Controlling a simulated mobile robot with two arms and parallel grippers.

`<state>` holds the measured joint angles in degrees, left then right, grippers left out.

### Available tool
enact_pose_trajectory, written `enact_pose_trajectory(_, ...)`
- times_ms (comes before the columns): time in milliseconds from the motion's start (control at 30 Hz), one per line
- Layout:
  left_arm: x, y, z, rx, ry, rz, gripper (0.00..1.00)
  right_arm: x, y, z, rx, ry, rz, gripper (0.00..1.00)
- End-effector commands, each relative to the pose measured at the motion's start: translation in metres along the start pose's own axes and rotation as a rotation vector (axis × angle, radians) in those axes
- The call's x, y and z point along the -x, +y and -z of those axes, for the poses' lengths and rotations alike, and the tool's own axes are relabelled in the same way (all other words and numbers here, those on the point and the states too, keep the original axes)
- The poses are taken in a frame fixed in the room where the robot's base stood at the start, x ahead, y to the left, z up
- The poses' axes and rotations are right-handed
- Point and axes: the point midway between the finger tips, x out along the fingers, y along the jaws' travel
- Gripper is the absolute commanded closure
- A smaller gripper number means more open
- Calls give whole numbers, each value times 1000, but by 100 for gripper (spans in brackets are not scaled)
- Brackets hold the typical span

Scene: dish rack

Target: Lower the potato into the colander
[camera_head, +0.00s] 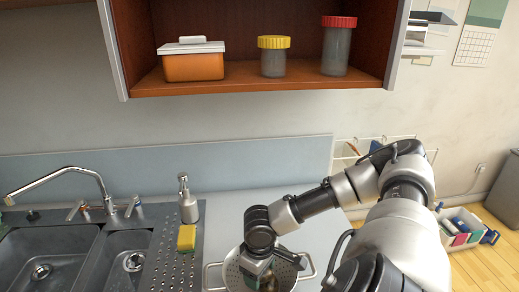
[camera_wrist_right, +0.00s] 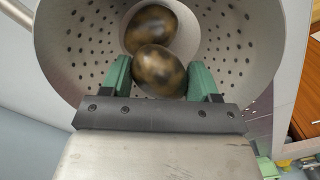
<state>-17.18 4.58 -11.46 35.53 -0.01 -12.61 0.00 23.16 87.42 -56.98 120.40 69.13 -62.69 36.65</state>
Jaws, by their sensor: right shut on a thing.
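The metal colander (camera_head: 233,276) stands on the counter at the bottom of the head view, partly hidden by my right arm. It fills much of the right wrist view (camera_wrist_right: 75,50), with its perforated wall around two brown mottled potatoes. My right gripper (camera_wrist_right: 159,75) has its green fingers on either side of the nearer potato (camera_wrist_right: 158,70) and is shut on it. Another potato (camera_wrist_right: 151,24) lies farther in, at the colander's bottom, partly overlapped by the held one. I cannot tell whether the two touch. My left gripper is not in view.
A double sink (camera_head: 60,245) with a faucet is at the left. A soap dispenser (camera_head: 187,200) and a yellow sponge (camera_head: 186,238) stand between it and the colander. An open cabinet (camera_head: 250,80) with containers hangs above.

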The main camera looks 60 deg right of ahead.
Motion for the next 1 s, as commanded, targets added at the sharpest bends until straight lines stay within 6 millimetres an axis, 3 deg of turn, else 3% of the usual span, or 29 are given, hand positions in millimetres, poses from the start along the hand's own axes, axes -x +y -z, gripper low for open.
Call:
enact_pose_trajectory(733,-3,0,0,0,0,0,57,-8,0,0,0,0,-1,64)
enact_pose_trajectory(767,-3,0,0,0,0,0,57,-8,0,0,0,0,-1,35)
enact_pose_trajectory(933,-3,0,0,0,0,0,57,-8,0,0,0,0,-1,10)
enact_pose_trajectory(1000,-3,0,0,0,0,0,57,-8,0,0,0,0,-1,10)
